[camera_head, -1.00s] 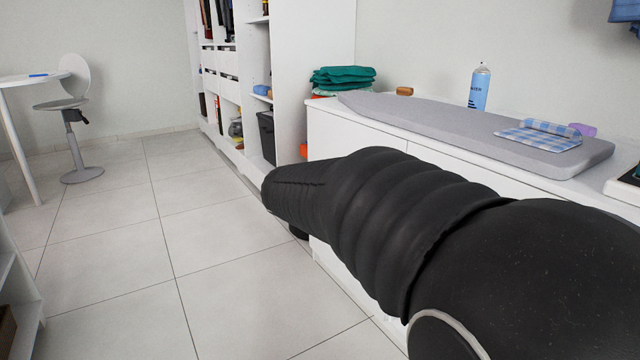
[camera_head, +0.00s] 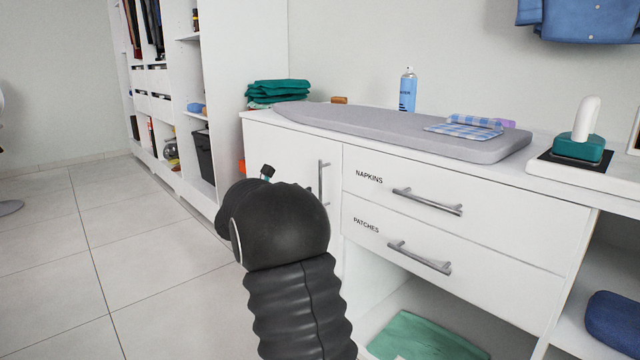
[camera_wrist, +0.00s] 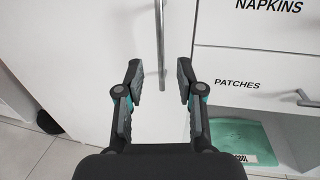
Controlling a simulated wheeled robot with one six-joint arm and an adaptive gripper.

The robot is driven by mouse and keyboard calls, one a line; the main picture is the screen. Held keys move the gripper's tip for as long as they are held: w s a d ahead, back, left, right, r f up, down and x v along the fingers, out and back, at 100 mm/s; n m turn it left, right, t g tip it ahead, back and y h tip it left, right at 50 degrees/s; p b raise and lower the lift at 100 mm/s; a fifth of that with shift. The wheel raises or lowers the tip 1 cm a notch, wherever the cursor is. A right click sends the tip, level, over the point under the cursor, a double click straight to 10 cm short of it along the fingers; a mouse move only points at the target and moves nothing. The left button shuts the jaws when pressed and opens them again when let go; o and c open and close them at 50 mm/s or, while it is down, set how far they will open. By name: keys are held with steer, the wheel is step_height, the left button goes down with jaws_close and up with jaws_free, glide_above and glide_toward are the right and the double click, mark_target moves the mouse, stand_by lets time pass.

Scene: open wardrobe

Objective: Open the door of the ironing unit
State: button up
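The white door (camera_head: 285,160) of the ironing unit is closed, at the left end of the cabinet under the ironing board. It fills much of the wrist view (camera_wrist: 80,50). Its vertical metal handle (camera_head: 321,184) is near the door's right edge. In the wrist view, the handle (camera_wrist: 161,45) runs down between the two fingers of my gripper (camera_wrist: 160,75). The gripper is open with nothing held. I cannot tell how far the fingertips are from the handle. In the head view, my arm hides the lower door and most of the gripper.
Drawers labelled NAPKINS (camera_head: 470,200) and PATCHES (camera_head: 440,250) with bar handles are right of the door. An ironing board (camera_head: 400,130) lies on top with a checked cloth (camera_head: 465,127). Floor at left is clear.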

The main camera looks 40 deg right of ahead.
steer(key=x, duration=1)
steer(key=shift+d, duration=0.15)
jaws_close()
